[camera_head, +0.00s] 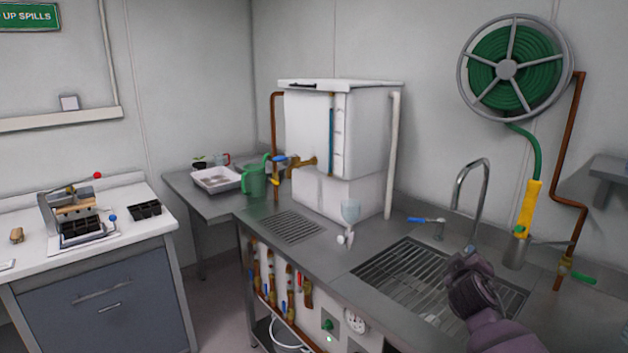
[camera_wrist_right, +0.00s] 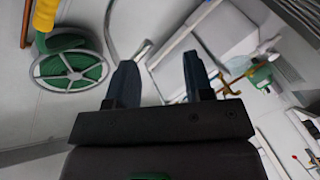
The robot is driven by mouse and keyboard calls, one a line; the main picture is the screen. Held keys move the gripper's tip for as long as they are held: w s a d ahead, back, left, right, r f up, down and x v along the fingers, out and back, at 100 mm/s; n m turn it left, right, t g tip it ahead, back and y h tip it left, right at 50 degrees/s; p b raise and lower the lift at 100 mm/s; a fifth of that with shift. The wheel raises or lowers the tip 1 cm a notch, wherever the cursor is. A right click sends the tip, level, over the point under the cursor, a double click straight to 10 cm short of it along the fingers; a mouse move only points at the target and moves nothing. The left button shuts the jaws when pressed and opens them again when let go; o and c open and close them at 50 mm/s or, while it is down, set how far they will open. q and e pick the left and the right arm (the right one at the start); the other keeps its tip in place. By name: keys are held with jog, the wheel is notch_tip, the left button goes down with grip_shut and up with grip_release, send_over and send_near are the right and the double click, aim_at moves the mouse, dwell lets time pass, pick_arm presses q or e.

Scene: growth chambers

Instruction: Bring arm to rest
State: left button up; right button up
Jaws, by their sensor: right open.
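My right arm comes in from the lower right of the head view. Its gripper (camera_head: 468,258) is above the sink grate (camera_head: 395,275), in front of the curved tap (camera_head: 486,185). In the right wrist view the two dark fingers of the right gripper (camera_wrist_right: 158,82) stand apart with nothing between them. The hose reel (camera_wrist_right: 70,70) shows tilted at the left of that view. My left gripper is not in view.
A yellow-handled hose (camera_head: 530,205) hangs at the right below the green reel (camera_head: 510,65). A white bench (camera_head: 120,235) with seed trays stands at the left.

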jog(key=s+a+f+y+b, duration=0.2)
jog(key=s+a+f+y, duration=0.35)
jog(key=s+f, duration=0.35)
jog(key=s+a+f+m+g+b, duration=0.1)
jog(key=s+f+m+g+b, duration=0.1)
jog(key=s+f, duration=1)
jog(key=s+a+f+m+g+b, duration=0.1)
jog(key=s+f+b, duration=0.3)
jog(key=s+f, duration=0.9)
jog(key=s+a+m, duration=0.1)
jog(key=s, duration=0.5)
jog(key=shift+f+m+g+y, duration=0.25)
jog(key=shift+m+g+y, duration=0.1)
jog(key=shift+m+g, duration=0.05)
